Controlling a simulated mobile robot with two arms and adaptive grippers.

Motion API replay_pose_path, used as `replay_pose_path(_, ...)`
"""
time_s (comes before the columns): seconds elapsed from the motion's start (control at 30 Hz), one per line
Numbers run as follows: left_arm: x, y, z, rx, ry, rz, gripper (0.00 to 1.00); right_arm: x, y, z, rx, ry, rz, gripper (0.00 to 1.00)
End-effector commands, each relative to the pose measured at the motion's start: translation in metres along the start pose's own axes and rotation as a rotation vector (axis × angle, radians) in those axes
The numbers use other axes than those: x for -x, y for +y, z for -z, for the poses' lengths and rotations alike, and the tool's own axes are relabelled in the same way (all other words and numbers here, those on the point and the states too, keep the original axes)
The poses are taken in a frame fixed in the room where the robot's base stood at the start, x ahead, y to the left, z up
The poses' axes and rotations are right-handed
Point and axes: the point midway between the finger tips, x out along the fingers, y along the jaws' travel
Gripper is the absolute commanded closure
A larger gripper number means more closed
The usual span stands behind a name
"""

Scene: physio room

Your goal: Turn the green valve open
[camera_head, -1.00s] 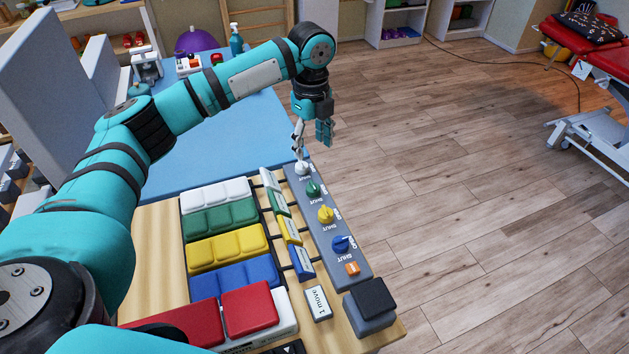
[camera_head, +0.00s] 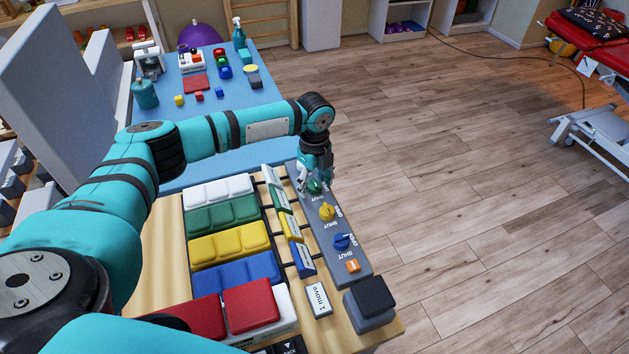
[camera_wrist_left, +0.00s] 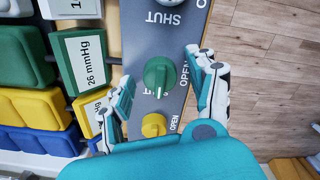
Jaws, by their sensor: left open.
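The green valve (camera_head: 315,188) is a round knob on the grey panel (camera_head: 361,271), second from the far end. In the left wrist view the green valve (camera_wrist_left: 158,74) has its ridge pointing down the picture, over partly covered lettering; the word OPEN is to its right. My left gripper (camera_head: 316,182) is low over the panel at the green valve. In the left wrist view my left gripper (camera_wrist_left: 160,72) is open, one finger on each side of the knob, with visible gaps. I cannot tell its height above the knob. My right gripper is not in view.
A yellow valve (camera_head: 327,212) and a blue valve (camera_head: 341,242) are nearer on the panel. A white valve (camera_wrist_left: 92,2) is on the other side of the green one. Upright label cards (camera_head: 291,227) and coloured cushions (camera_head: 228,246) stand left. Open floor lies right.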

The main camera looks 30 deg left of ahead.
Motion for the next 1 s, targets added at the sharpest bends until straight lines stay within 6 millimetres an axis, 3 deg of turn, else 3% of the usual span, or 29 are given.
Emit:
replay_pose_path(0.1, 0.000, 0.000, 0.000, 0.000, 0.000, 0.000, 0.43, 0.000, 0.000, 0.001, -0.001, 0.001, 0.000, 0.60)
replay_pose_path(0.5, 0.001, 0.000, 0.000, 0.000, 0.000, 0.000, 0.95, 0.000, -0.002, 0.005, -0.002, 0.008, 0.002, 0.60)
replay_pose_path(0.77, 0.002, 0.000, 0.000, 0.021, 0.001, 0.000, 0.97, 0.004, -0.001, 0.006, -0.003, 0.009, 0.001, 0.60)
replay_pose_path(1.0, 0.005, 0.000, 0.000, 0.134, 0.002, -0.002, 0.97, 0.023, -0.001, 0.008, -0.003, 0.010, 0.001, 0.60)
